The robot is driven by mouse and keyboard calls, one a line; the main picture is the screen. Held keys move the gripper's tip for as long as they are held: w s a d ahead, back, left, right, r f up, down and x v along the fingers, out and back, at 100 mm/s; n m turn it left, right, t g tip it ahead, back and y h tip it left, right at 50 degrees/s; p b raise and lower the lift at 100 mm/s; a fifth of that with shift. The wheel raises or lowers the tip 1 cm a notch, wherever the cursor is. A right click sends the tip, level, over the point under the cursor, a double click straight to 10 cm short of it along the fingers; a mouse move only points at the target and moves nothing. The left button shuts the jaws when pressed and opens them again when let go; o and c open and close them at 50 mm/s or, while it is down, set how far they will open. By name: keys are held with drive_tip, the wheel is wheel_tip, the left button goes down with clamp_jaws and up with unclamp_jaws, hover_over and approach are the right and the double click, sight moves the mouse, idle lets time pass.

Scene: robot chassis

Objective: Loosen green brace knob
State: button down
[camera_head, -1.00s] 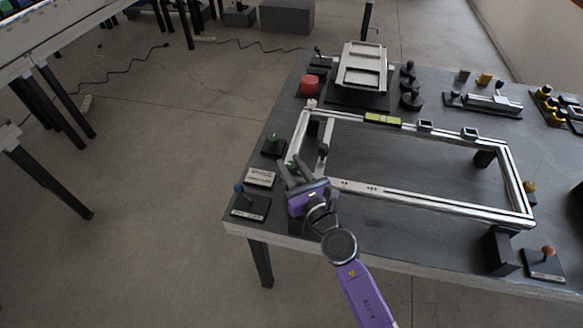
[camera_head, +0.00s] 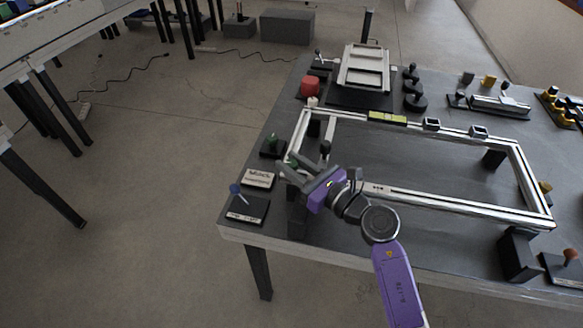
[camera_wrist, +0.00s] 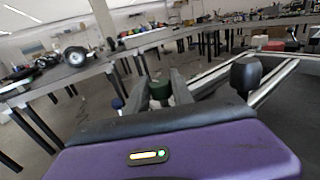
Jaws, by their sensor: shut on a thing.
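The green brace knob (camera_wrist: 160,89) shows between the two fingers of my gripper in the wrist view. A bit of green (camera_head: 294,163) also shows by the fingertips in the head view, at the left end of the frame. My gripper (camera_head: 298,174) is shut on this knob at the near left corner of the silver rectangular frame (camera_head: 460,202). Its purple body points up and left. The fingers hide much of the knob, so I cannot tell how far it is turned.
A second green knob (camera_head: 272,141) stands on a black base at the table's left edge. Near it are a label plate (camera_head: 258,179) and a blue-knobbed lever (camera_head: 236,190). A black knob (camera_head: 325,147) rises from the frame's crossbar. The table inside the frame is clear.

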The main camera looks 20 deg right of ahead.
drive_tip(key=shift+w+r, duration=0.1)
drive_tip(key=shift+r, duration=0.15)
drive_tip(key=c, duration=1.1)
unclamp_jaws()
drive_tip(key=shift+f, duration=0.15)
drive_tip(key=shift+s+d+f, duration=0.1)
drive_tip(key=shift+s+d, duration=0.1)
drive_tip(key=shift+s, duration=0.3)
drive_tip(key=v, duration=0.6)
drive_tip(key=shift+s+d+b, duration=0.2)
drive_tip(key=shift+s+b, duration=0.15)
drive_tip(key=shift+b, duration=0.05)
